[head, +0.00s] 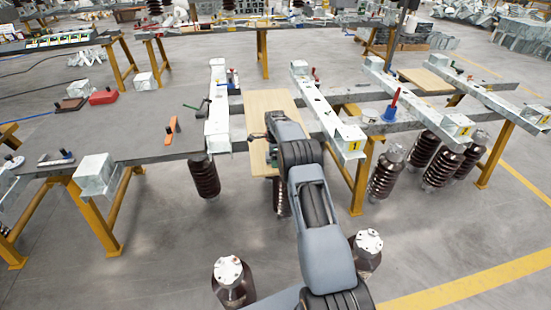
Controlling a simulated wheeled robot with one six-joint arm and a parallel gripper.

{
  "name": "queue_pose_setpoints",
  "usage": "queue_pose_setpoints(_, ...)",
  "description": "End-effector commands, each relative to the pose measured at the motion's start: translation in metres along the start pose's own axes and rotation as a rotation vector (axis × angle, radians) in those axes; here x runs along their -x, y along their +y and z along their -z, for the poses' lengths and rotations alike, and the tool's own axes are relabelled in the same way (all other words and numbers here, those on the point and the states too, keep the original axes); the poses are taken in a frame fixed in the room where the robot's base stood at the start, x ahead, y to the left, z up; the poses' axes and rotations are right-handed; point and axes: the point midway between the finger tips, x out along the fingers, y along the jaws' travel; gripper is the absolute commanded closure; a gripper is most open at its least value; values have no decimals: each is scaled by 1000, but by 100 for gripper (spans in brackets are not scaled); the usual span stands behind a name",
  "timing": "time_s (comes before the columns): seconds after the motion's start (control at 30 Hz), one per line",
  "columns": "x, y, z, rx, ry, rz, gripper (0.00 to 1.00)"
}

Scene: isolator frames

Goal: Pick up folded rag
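I cannot clearly make out a folded rag. A small red block-like item (103,97) lies on the grey bench top at the left, beside a dark brown flat item (70,104); I cannot tell whether either is the rag. My gripper (257,136) is over the light wooden board (268,103) in the middle of the bench, well to the right of these items. It is small and partly hidden by my own wrist, so its fingers cannot be made out.
White metal beams (218,105) lie across the bench (140,135). An orange tool (172,130) and a blue-based red-handled tool (391,107) rest on the work surfaces. Brown insulators (204,176) hang below. Yellow trestle legs (95,222) stand at the front. Open floor lies at the lower left.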

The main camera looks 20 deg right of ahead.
Motion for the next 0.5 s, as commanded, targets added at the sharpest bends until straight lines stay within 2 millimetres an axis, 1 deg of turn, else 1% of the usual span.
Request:
queue_pose_setpoints(0.07, 0, 0, 0, 0, 0, 0, 8)
queue_pose_setpoints(0.1, 0, 0, 0, 0, 0, 0, 10)
queue_pose_setpoints(0.5, 0, 0, 0, 0, 0, 0, 49)
